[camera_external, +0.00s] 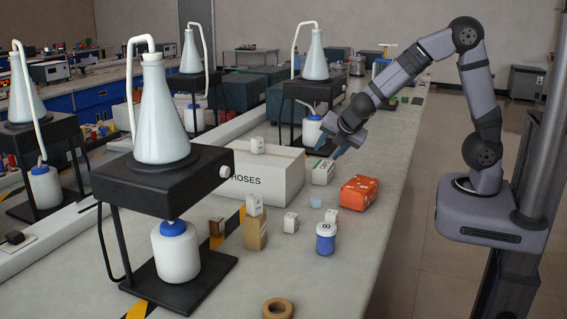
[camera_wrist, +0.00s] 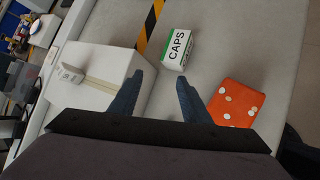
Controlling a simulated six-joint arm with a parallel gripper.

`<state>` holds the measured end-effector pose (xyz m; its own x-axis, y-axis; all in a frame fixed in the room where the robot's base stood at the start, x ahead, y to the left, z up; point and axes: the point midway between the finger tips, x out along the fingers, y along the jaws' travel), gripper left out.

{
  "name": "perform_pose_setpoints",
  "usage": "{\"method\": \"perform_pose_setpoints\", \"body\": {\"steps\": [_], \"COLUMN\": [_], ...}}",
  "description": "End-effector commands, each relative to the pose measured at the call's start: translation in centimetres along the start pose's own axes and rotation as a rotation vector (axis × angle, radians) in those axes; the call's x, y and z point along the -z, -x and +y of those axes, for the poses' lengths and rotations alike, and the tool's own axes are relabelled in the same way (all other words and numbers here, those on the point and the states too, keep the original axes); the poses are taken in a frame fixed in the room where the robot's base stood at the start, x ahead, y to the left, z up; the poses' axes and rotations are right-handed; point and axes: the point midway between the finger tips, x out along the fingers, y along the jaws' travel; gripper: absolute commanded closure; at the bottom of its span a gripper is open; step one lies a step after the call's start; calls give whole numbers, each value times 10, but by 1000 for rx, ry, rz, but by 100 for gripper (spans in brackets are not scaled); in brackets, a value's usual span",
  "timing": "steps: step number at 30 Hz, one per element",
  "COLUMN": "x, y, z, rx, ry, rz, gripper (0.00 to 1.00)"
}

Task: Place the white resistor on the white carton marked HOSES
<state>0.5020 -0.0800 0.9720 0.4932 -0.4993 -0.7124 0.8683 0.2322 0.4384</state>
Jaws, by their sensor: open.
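The white carton (camera_external: 272,177) stands on the bench with lettering on its front, the first letter partly hidden by a flask stand. It also shows at the left in the wrist view (camera_wrist: 112,62). A small white block (camera_external: 257,145) with dark marks rests on the carton's top; it also shows in the wrist view (camera_wrist: 72,74). I cannot tell whether it is the white resistor. Other small white blocks are on a tan box (camera_external: 254,204) and on the bench (camera_external: 290,222). My gripper (camera_external: 332,147) is open and empty, above the bench beside the carton's right end; it also shows in the wrist view (camera_wrist: 158,88).
A white-green CAPS box (camera_wrist: 177,48) and a red-orange box with white spots (camera_wrist: 236,103) lie near my gripper. A flask stand (camera_external: 165,180) partly blocks the carton's left.

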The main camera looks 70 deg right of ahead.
Motion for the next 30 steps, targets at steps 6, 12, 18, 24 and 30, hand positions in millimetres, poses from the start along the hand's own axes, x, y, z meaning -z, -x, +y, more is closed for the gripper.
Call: {"method": "perform_pose_setpoints", "body": {"steps": [6, 12, 18, 24, 30], "x": [15, 46, 76, 91, 93], "y": [23, 54, 82, 97, 99], "z": [-103, -163, -194, -205, -206], "rx": [312, 558, 756, 857, 872], "ry": [-613, -1062, -1397, -1560, -1582], "rz": [63, 75, 64, 53, 51], "gripper": [57, 57, 57, 57, 57]}}
